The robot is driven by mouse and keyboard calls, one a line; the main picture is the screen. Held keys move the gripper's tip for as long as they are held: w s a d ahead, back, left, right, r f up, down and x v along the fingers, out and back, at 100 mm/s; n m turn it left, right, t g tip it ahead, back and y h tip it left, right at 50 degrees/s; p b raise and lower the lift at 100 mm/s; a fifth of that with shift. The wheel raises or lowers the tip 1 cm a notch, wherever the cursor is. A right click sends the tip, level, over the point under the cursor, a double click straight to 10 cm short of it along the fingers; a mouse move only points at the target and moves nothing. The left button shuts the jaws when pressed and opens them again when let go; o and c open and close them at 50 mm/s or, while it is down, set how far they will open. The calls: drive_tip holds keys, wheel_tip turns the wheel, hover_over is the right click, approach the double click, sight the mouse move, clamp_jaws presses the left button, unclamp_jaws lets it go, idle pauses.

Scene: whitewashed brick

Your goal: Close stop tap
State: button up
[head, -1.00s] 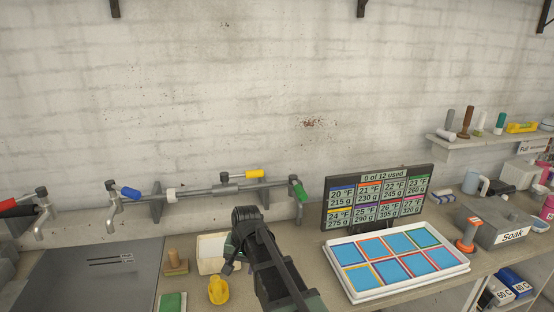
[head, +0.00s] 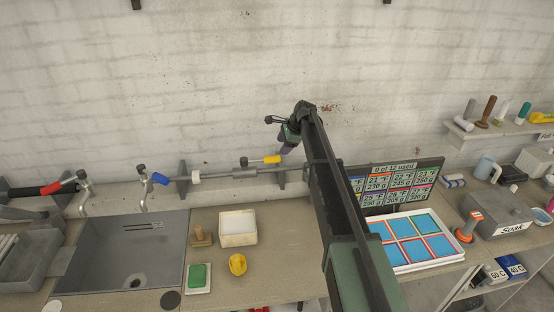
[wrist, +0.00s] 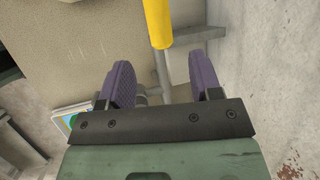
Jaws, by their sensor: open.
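The stop tap has a yellow lever handle (head: 265,160) on the grey pipe (head: 232,174) along the wall. The handle lies roughly parallel to the pipe, its free end to the right. My gripper (head: 287,147) is in front of the wall, close to that free end. In the wrist view my gripper (wrist: 161,82) has its two purple fingers apart with nothing between them. The yellow handle (wrist: 157,22) shows just beyond the fingertips, roughly in line with the gap. I see no contact. My arm covers the right end of the pipe.
A blue-handled tap (head: 160,179) and a red-handled tap (head: 50,188) stand left, by the sink (head: 115,255). The display board (head: 430,177) and white tray (head: 455,263) are to the right, partly behind my arm. The counter holds a white box (head: 238,229).

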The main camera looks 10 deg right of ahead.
sight(275, 156)
drive_tip(key=b+x, duration=0.6)
drive_tip(key=x, duration=0.2)
drive_tip(key=shift+w+a+f, duration=0.1)
drive_tip(key=shift+f, duration=0.25)
drive_tip(key=shift+r, duration=0.2)
drive_tip(key=shift+c, duration=0.4)
clamp_jaws()
